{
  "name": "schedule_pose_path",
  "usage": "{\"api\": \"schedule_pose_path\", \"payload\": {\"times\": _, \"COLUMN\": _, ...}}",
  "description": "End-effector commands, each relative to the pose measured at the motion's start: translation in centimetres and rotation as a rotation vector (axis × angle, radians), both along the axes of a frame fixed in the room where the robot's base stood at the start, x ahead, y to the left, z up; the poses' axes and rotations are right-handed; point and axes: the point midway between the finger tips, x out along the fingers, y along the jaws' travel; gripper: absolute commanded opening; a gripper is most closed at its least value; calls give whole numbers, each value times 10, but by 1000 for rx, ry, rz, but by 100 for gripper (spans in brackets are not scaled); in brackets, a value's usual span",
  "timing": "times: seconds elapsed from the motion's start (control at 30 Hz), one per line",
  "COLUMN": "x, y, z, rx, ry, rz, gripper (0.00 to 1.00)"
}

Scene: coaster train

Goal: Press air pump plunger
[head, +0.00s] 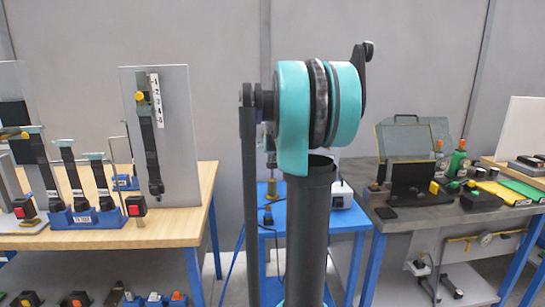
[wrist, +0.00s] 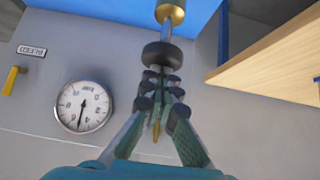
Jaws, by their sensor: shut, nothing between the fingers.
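In the wrist view, the pump plunger shows a black round knob (wrist: 165,55) on a thin metal rod (wrist: 166,32). The rod runs into a brass collar (wrist: 170,12) at the top edge. My gripper (wrist: 160,76) is shut and empty, and its fingertips point at the knob. The tips overlap the knob's lower edge in the picture; I cannot tell whether they touch it. The rod shows between knob and collar. In the head view, my arm covers the middle, and I cannot make out my gripper there.
A round gauge (wrist: 83,107), an upside-down label (wrist: 31,51) and a yellow lever (wrist: 11,80) are left in the wrist view. A wooden tabletop (wrist: 275,65) juts in at right. In the head view, a blue table (head: 345,218) stands between a wooden bench (head: 190,225) and a grey bench (head: 430,222).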

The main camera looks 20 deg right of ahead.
Motion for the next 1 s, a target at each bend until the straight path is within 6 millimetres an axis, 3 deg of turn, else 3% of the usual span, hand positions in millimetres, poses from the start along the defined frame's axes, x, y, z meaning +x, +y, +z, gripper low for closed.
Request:
{"api": "schedule_pose_path", "payload": {"times": 0.2, "x": -1, "y": 0, "z": -35, "rx": 1, "ry": 3, "rz": 0, "gripper": 0}}
{"api": "schedule_pose_path", "payload": {"times": 0.4, "x": -1, "y": 0, "z": -44, "rx": 1, "ry": 4, "rz": 0, "gripper": 0}}
{"api": "schedule_pose_path", "payload": {"times": 0.77, "x": -1, "y": 1, "z": -40, "rx": 2, "ry": 7, "rz": 0, "gripper": 0}}
{"api": "schedule_pose_path", "payload": {"times": 1.0, "x": 10, "y": 2, "z": -4, "rx": 0, "ry": 1, "rz": 3, "gripper": 0}}
